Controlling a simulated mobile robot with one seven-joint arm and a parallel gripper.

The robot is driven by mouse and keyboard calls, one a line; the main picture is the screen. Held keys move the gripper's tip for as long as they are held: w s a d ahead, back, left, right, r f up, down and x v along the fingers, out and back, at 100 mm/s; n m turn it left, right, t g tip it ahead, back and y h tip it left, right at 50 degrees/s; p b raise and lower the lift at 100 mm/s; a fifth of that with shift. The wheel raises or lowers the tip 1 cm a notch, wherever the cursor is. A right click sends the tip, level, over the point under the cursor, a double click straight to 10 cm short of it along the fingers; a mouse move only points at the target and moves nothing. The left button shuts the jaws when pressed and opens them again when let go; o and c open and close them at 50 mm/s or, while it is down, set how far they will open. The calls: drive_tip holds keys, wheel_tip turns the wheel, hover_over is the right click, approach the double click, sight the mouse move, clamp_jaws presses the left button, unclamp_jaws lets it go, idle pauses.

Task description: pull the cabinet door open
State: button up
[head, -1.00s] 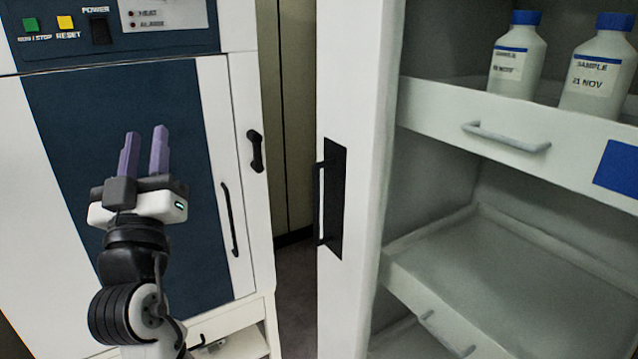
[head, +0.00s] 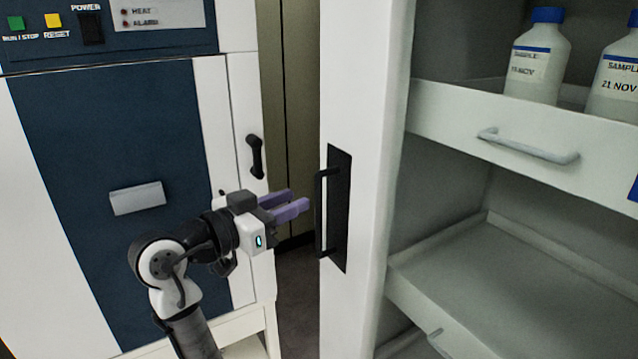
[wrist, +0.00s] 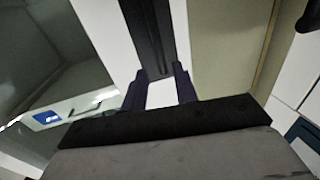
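A white upright door panel (head: 365,120) bears a black bar handle (head: 322,212) on a dark recessed plate, left of open shelving. My gripper (head: 299,199) points right at the handle, with its purple fingertips just left of the bar. In the wrist view the fingers of my gripper (wrist: 161,70) stand apart, with white surface showing between them. The dark handle and plate (wrist: 150,30) lie straight ahead of the tips. I see nothing held, and I cannot tell whether the fingertips touch the bar.
A blue and white machine (head: 110,130) with a control panel stands at left, with a black handle (head: 255,156) on its right side. At right, a pull-out shelf (head: 465,115) holds sample bottles (head: 537,60). A narrow gap separates the machine from the panel.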

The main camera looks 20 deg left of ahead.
drive_tip(key=p+x, duration=0.1)
drive_tip(key=x, duration=0.6)
drive_tip(key=shift+w+p, duration=0.2)
drive_tip(key=shift+p, duration=0.1)
clamp_jaws()
